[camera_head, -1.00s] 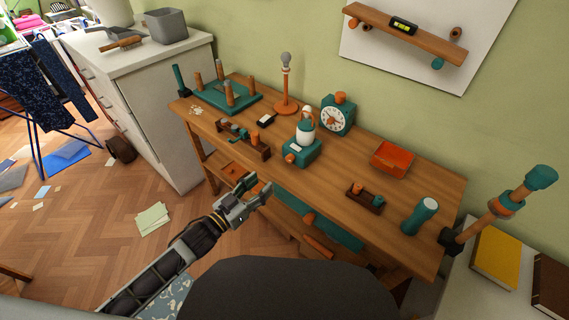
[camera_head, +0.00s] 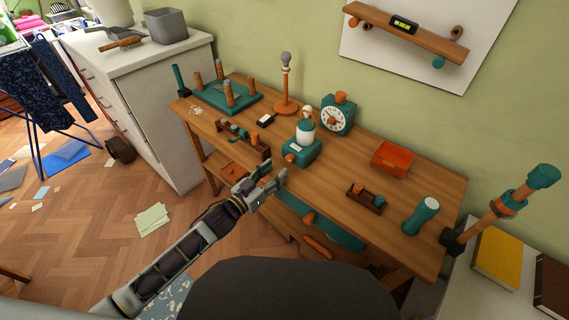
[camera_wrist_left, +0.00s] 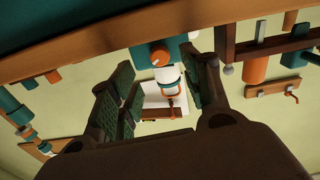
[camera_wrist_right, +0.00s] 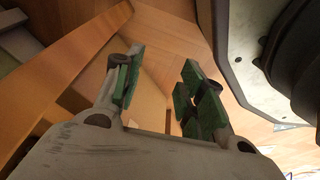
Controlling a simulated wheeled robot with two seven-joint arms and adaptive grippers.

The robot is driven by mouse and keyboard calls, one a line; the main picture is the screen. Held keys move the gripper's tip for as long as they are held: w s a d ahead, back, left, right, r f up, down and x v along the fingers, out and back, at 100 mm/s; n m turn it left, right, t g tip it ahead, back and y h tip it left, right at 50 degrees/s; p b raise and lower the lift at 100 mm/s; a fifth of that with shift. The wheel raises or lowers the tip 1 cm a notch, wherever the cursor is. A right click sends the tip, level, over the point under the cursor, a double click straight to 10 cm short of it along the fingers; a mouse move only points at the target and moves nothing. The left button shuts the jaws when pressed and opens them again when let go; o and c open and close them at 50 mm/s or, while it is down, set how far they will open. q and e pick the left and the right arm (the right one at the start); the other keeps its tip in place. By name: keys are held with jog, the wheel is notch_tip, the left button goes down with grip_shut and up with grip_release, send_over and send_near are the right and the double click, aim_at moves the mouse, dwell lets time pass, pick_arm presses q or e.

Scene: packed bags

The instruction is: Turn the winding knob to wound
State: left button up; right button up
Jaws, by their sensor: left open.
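A teal box (camera_head: 302,152) with an orange knob (camera_head: 290,158) on its front stands near the front edge of the workbench. A white bottle-shaped part (camera_head: 306,131) stands on it. In the left wrist view the knob (camera_wrist_left: 160,55) has a pale pointer mark and shows between my fingers, beyond them. A teal clock (camera_head: 337,117) with an orange top piece stands behind the box. I cannot tell for certain which part is the winding knob. My left gripper (camera_head: 272,182) is open and empty, short of the bench's front edge, apart from the box. My right gripper (camera_wrist_right: 162,62) is open and empty.
The workbench (camera_head: 330,190) also holds an orange tray (camera_head: 391,158), a small dark rack (camera_head: 364,198), a teal cylinder (camera_head: 420,216), a wooden rack (camera_head: 243,138) and a lamp-like stand (camera_head: 286,90). Bare wood lies right of the teal box.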

aim_at(288, 160)
pick_arm(q)
jog(key=shift+x, duration=2.5)
jog(key=shift+w+d, duration=0.1)
jog(key=shift+w, duration=0.1)
jog(key=shift+w+d, duration=0.1)
pick_arm(e)
jog(key=shift+w+a+r, duration=0.15)
jog(key=shift+w+r, duration=0.05)
jog(key=shift+r, duration=0.2)
jog(key=shift+w+a+r, duration=0.15)
jog(key=shift+r, duration=0.2)
pick_arm(q)
grip_shut()
pick_arm(e)
jog(key=shift+f, duration=0.1)
jog(key=shift+s, duration=0.1)
